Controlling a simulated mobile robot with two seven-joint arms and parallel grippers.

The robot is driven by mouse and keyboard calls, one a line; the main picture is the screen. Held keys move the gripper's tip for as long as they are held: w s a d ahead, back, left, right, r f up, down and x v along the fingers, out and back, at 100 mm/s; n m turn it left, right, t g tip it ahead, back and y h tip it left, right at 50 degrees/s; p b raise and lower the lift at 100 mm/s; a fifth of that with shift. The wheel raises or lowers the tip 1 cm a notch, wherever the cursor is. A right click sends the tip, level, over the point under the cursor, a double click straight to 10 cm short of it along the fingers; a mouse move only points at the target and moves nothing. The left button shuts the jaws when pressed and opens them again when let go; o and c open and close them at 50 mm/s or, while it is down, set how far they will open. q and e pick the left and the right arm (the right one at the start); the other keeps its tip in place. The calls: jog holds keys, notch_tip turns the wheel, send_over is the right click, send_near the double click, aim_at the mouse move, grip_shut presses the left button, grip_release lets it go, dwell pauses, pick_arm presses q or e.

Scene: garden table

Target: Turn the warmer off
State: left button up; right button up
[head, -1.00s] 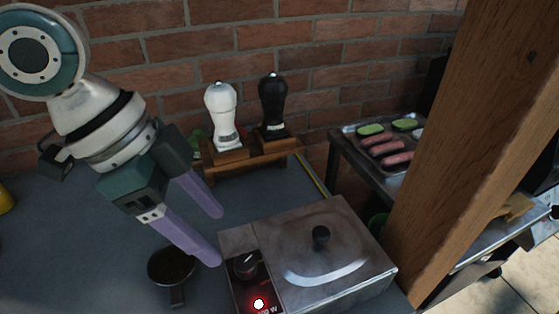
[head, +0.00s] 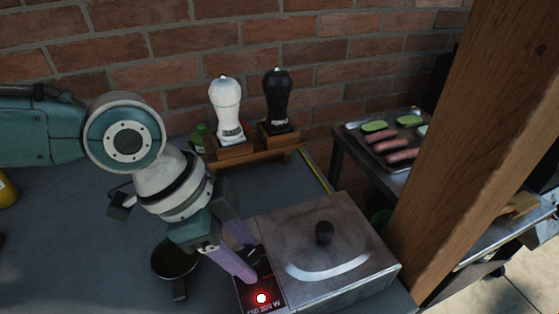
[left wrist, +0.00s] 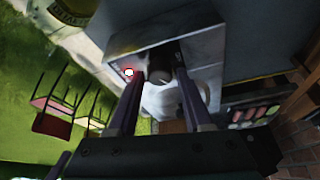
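In the left wrist view, the dark control knob (left wrist: 160,72) sits between the spread fingertips; contact cannot be made out. The fingers partly hide the control knob in the head view. My right gripper is not in view.
A dark round cup with a handle (head: 176,260) stands left of the warmer, close under my left gripper. White (head: 227,108) and black (head: 277,98) mills stand on a wooden rack behind. A wooden post (head: 475,140) rises at the right, before a tray of food (head: 372,150).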

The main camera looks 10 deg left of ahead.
pick_arm(q)
grip_shut()
dwell(0.3)
jog(key=shift+r+n+p, duration=0.2)
jog(key=shift+n+p, duration=0.4)
jog(key=shift+p, duration=0.3)
jog(key=n+t+p, duration=0.1)
jog(key=n+p, duration=0.1)
jog(key=n+t+y+p, duration=0.1)
jog(key=n+p, duration=0.2)
jog(key=shift+s+d, duration=0.2)
jog(key=n+y+p, duration=0.1)
jog(key=n+p, duration=0.1)
jog(key=shift+d+n, duration=0.1)
jog(key=shift+n, duration=0.2)
jog(key=shift+f+n+t+y+p, duration=0.15)
jog(key=shift+n+t+y+p, duration=0.4)
jog(key=shift+n, duration=0.85)
